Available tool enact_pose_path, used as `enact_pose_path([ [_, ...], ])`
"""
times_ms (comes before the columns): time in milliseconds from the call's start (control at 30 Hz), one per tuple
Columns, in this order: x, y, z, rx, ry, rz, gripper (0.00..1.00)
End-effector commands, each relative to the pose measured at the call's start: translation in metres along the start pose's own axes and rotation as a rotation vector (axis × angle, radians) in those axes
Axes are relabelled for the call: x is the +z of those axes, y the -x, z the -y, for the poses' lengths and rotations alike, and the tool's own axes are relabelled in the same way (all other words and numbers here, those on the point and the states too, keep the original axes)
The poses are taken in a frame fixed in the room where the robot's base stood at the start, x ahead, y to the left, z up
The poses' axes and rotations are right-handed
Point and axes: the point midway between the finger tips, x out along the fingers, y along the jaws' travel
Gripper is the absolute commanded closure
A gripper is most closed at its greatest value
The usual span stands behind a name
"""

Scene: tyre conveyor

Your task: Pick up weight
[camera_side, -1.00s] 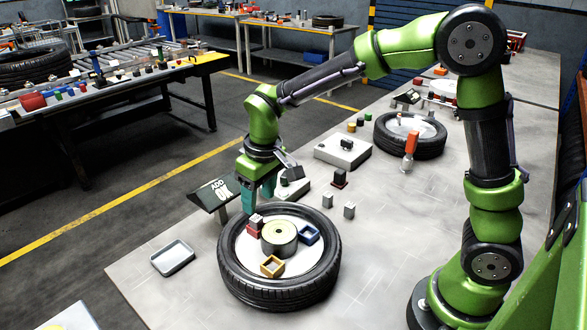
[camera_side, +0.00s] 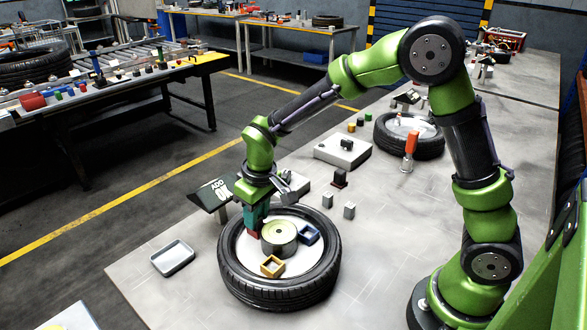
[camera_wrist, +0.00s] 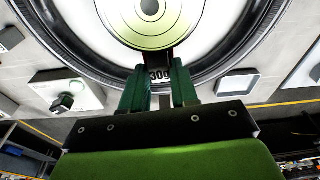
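A small weight (camera_wrist: 160,75) marked "30g" shows in the wrist view between my fingertips. In the side view my gripper (camera_side: 255,215) hides it, above a red holder (camera_side: 252,234) on the white disc inside the front tyre (camera_side: 235,275). My gripper (camera_wrist: 160,82) is open, with one green finger on each side of the weight; I cannot tell whether they touch it. Two more small grey weights, a left one (camera_side: 328,200) and a right one (camera_side: 349,211), stand on the table behind the tyre.
A metal cylinder (camera_side: 279,237) stands mid-disc, close beside my gripper. A blue holder (camera_side: 308,235) and a yellow holder (camera_side: 272,266) sit around it. A sign (camera_side: 215,192) stands close at left. A grey tray (camera_side: 173,258) lies front left. The table right of the tyre is clear.

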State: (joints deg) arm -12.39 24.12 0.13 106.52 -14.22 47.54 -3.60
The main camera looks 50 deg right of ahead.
Motion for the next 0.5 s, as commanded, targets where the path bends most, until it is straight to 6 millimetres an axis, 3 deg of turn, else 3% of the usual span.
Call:
enact_pose_path([
  [33,0.0,0.0002,0.0,0.0,0.0,0.0,0.79],
  [167,-0.0001,0.0002,0.0,0.0,0.0,0.0,0.99],
  [500,-0.0016,0.0057,0.0001,0.0,0.001,-0.003,1.0],
])
